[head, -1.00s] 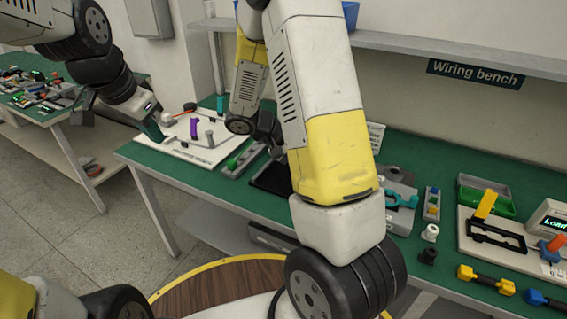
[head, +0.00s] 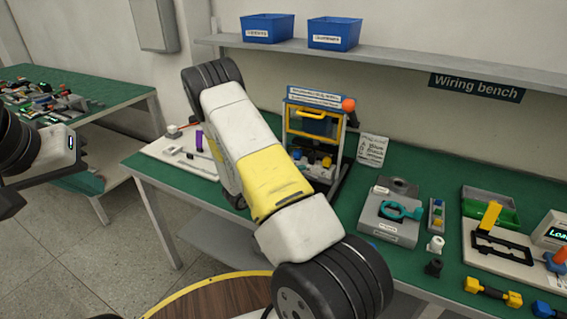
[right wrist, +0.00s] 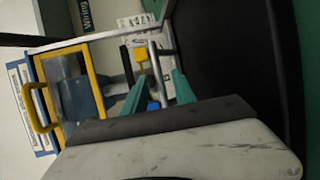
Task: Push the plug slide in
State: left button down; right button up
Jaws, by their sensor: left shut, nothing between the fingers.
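I cannot single out the plug slide for certain. The blue-framed fixture (head: 316,125) with a yellow-barred door stands on the green bench; it also fills the left of the right wrist view (right wrist: 75,95). Inside it are yellow and blue blocks (head: 326,162), partly hidden. My right gripper (right wrist: 157,95) is open, its two green fingers apart and pointing toward a yellow block (right wrist: 141,54) and a grey post; nothing shows between them. In the head view my right forearm hides that gripper. My left gripper (head: 85,181) is shut and empty at the left, off the bench.
A white board (head: 178,150) with a purple peg and grey slider lies at the bench's left end. Blue bins (head: 334,33) sit on the shelf above.

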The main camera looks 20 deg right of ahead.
aim_at(309, 169)
jog(key=shift+x, duration=1.1)
jog(key=shift+c, duration=0.4)
